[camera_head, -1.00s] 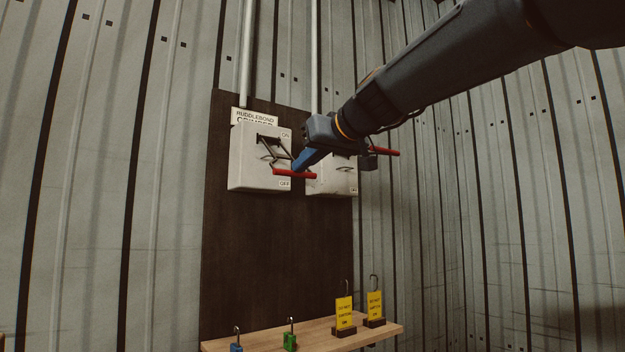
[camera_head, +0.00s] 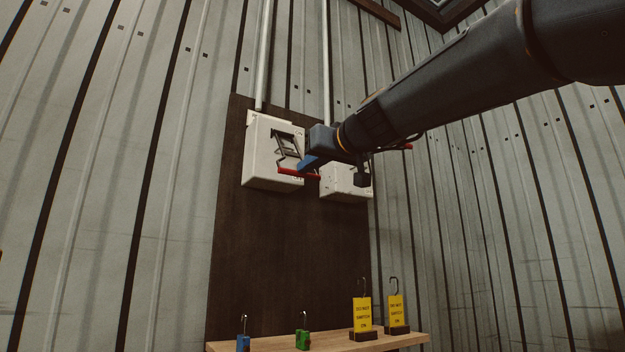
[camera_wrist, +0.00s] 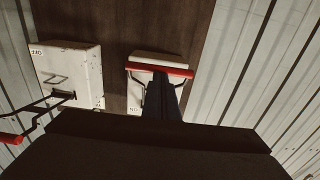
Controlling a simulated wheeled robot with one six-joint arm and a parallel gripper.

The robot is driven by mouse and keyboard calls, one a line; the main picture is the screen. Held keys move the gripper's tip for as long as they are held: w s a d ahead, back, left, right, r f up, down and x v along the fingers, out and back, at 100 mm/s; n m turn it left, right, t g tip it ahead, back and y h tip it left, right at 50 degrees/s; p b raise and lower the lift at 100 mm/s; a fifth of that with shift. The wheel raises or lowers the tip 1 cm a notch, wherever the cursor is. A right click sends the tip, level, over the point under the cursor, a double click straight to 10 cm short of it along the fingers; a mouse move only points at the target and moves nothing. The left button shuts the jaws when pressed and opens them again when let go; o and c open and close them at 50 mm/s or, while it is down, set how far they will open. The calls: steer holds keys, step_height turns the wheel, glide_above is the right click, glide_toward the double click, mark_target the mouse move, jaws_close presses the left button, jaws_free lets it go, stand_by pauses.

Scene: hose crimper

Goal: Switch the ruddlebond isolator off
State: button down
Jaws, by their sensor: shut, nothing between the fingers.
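The ruddlebond isolator (camera_head: 262,160) is the left pale box on the dark board; its name plate is not legible now. Its lever, with a red crossbar (camera_head: 290,172), hangs at the lower part of the box, towards the OFF end. My gripper (camera_head: 306,165) is shut and empty, its blue tip close to the red bar; I cannot tell whether they touch. The wrist view looks upside down: the gripper (camera_wrist: 166,82) reaches the red bar (camera_wrist: 150,69) in front of the isolator's box (camera_wrist: 142,58).
A second isolator box (camera_head: 342,184) stands just right, partly behind my arm; its red handle (camera_head: 408,147) sticks out to the right. A shelf (camera_head: 300,347) below holds a blue padlock (camera_head: 243,343), a green padlock (camera_head: 303,341) and two yellow tags (camera_head: 362,312).

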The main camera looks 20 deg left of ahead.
steer(key=shift+w+a+f+t+y+b, duration=0.25)
steer(key=shift+f+b, duration=0.25)
steer(key=shift+b, duration=0.65)
steer(key=shift+w+a+f+t+y+b, duration=0.15)
steer(key=shift+w+a+f+b, duration=0.25)
steer(key=shift+b, duration=0.7)
steer(key=w+a+f+b, duration=0.4)
steer(key=w+a+b, duration=0.1)
steer(key=b, duration=0.3)
steer(key=shift+w+a+t+y, duration=0.3)
steer(key=shift+w+a+y, duration=0.1)
steer(key=shift+a, duration=0.5)
steer(key=f+b+v, duration=0.2)
steer(key=b+v, duration=0.4)
steer(key=v, duration=0.7)
steer(key=shift+a, duration=0.15)
